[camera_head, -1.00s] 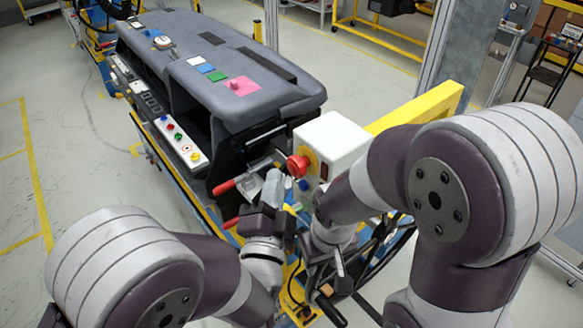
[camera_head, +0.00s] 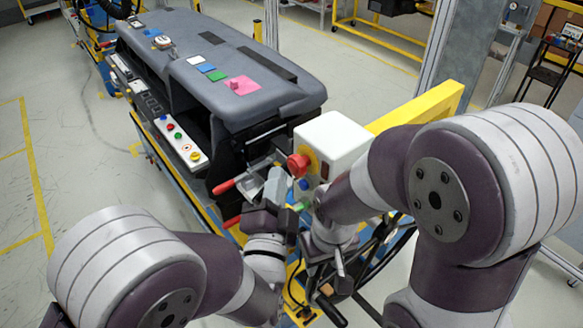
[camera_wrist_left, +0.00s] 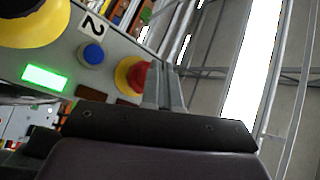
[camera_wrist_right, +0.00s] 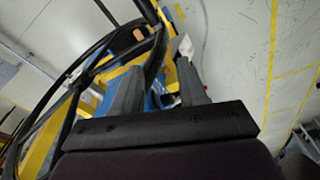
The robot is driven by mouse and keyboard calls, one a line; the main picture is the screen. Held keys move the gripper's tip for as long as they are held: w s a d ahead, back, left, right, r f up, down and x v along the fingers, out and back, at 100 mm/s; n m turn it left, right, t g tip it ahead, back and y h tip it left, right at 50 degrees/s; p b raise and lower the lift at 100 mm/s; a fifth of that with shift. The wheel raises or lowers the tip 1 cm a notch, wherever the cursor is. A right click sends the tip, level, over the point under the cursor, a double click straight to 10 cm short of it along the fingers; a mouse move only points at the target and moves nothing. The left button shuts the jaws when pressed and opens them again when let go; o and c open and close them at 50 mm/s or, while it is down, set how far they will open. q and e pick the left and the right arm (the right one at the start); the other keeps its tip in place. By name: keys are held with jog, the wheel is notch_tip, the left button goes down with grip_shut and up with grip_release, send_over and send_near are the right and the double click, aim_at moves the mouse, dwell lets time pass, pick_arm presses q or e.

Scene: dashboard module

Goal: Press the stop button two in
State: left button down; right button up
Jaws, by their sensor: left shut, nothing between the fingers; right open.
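A white control box (camera_head: 335,145) stands right of the dashboard. Its red stop button with a yellow collar (camera_head: 298,167) faces left. In the left wrist view, the red button (camera_wrist_left: 138,76) sits beside a blue button (camera_wrist_left: 93,54) and a label "2" (camera_wrist_left: 91,24). A green lit panel (camera_wrist_left: 45,77) is on the same face. My left gripper (camera_head: 274,178) is shut and empty, its tips close beside the red button; I cannot tell if they touch it. My right gripper (camera_wrist_right: 158,78) is open and empty, pointing down past the box; the head view largely hides it.
The grey dashboard (camera_head: 240,95) with coloured pads and a button strip lies left of the box. A red-handled lever (camera_head: 224,187) is close left of my left gripper. A yellow beam (camera_head: 415,108) runs behind the box. Black tubes and cables (camera_wrist_right: 75,75) lie near my right gripper.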

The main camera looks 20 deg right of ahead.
pick_arm(q)
jog(key=shift+s+d+r, duration=0.1)
jog(key=shift+d+r, duration=0.15)
jog(key=shift+d, duration=0.1)
jog(key=shift+w+d, duration=0.2)
jog(key=shift+d, duration=0.5)
dwell(0.7)
jog(key=shift+a, duration=0.1)
jog(key=shift+s+a+r, duration=0.55)
jog(key=a, duration=0.1)
jog(key=s+a, duration=0.1)
jog(key=a, duration=0.3)
jog(key=shift+s+f, duration=0.25)
jog(key=shift+f, duration=0.05)
